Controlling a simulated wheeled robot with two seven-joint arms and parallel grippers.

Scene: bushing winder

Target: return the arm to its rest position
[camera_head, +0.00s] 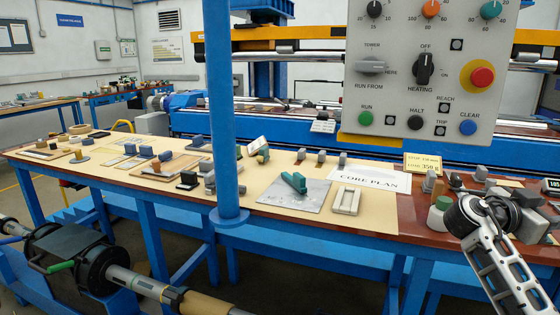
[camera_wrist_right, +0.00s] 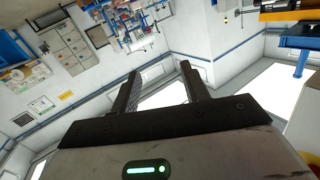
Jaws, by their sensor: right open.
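My right arm (camera_head: 502,262) comes in at the lower right of the head view, raised in front of the table's right end. Its wrist is bent there, but its fingertips are hard to make out among the things behind. In the right wrist view my right gripper (camera_wrist_right: 160,71) shows two dark fingers, parallel and well apart, with nothing between them. That camera looks out across the room, tilted, towards walls and a distant bench. My left gripper is not in view.
A control panel (camera_head: 425,75) with knobs and buttons hangs at the upper right. A blue post (camera_head: 222,120) stands before the long table (camera_head: 375,215), which bears blocks, a green tool (camera_head: 294,182) and a "CORE PLAN" sheet (camera_head: 372,178). A green-and-white pot (camera_head: 438,214) stands close to my right wrist.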

